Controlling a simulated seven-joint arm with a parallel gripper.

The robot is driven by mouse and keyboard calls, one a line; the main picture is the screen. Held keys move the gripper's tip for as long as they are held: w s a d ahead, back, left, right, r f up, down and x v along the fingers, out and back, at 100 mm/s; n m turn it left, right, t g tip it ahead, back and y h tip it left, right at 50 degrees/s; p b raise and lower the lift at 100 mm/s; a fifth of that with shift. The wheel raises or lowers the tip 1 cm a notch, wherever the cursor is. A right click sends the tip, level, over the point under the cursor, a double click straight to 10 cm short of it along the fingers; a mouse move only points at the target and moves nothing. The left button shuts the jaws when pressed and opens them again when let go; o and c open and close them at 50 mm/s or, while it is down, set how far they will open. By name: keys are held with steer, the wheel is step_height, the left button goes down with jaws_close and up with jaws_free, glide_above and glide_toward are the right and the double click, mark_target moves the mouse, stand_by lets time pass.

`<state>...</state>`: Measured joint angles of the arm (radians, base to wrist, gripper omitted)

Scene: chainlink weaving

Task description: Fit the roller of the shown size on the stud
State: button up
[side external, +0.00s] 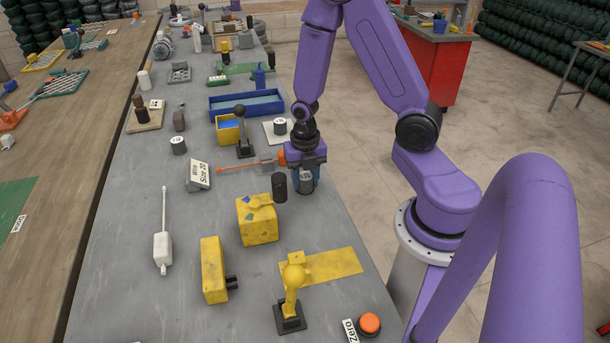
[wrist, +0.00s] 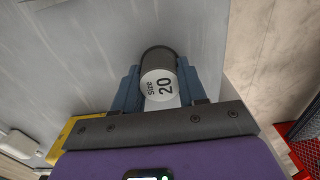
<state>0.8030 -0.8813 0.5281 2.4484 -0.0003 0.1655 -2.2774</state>
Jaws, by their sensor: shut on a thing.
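My gripper (side external: 305,172) points down near the table's right edge, its blue fingers closed on both sides of a dark roller (side external: 306,187). In the wrist view the roller (wrist: 160,90) sits between the fingers (wrist: 158,82), its pale end face reading "Size 20". I cannot tell whether the roller touches the table. A grey sign (side external: 198,175) left of my gripper reads "Size 20". A yellow block (side external: 213,268) in front has a short black peg (side external: 232,282) on its right side. I cannot tell for sure which part is the stud.
Another dark roller (side external: 178,146) stands left, and one (side external: 280,127) stands on a white plate behind. A yellow lever (side external: 292,285) and an orange button (side external: 369,323) are nearer the front.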

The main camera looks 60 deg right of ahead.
steer(key=shift+f, duration=0.1)
steer(key=o, duration=1.1)
steer(key=shift+o, duration=0.2)
step_height(320, 180, up, 18)
steer(key=shift+f, duration=0.25)
steer(key=shift+a, duration=0.1)
steer(key=s+a+m, duration=1.3)
steer(key=s+m, duration=0.1)
steer(key=s, duration=0.3)
